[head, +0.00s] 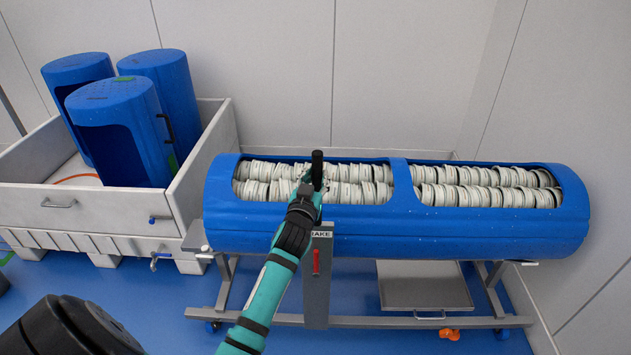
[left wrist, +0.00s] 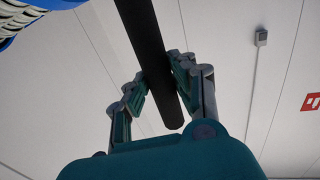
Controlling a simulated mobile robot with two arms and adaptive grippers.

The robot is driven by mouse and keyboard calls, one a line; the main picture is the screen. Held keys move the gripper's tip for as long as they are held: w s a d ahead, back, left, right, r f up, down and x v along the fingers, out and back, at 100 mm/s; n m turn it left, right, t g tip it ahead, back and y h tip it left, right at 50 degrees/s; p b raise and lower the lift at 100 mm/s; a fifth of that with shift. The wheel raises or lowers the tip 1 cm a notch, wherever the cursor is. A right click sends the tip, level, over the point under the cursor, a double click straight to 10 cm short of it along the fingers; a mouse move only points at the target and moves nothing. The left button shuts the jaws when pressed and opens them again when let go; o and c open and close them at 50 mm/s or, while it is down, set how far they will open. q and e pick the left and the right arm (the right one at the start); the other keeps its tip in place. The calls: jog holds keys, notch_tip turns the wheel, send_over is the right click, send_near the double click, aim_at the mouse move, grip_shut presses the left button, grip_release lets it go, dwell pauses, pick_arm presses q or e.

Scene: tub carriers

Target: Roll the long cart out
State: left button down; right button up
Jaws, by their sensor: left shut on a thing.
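The long cart carries a long blue tub (head: 470,222) lying on a grey metal frame (head: 400,321) with castors. Two windows in the tub's top show rows of stacked white ring-like parts (head: 485,187). A grey post labelled with a partly covered word ending "AKE" (head: 317,288) stands at the cart's front, with a red handle (head: 316,262) on it. My left gripper (head: 314,184) is shut on an upright black lever (head: 317,160) above that post. In the left wrist view its fingers (left wrist: 158,82) lie on both sides of the black bar (left wrist: 150,45). My right gripper is not in view.
A white-grey crate (head: 95,212) stands at the left, close to the cart's left end, holding three upright blue tubs (head: 125,135). Walls stand behind and right of the cart. An orange object (head: 449,334) lies low by the frame. Blue floor (head: 160,300) is open in front.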

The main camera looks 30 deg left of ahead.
pick_arm(q)
jog(key=shift+w+r, duration=0.1)
jog(key=shift+w, duration=0.25)
jog(key=c, duration=1.5)
grip_release()
jog(key=shift+w+a, duration=0.1)
jog(key=o, duration=0.4)
jog(key=shift+o, duration=0.3)
jog(key=shift+d, duration=0.25)
jog(key=shift+a, duration=0.1)
jog(key=shift+s, duration=0.25)
jog(key=v, duration=1.2)
jog(key=shift+w, duration=0.1)
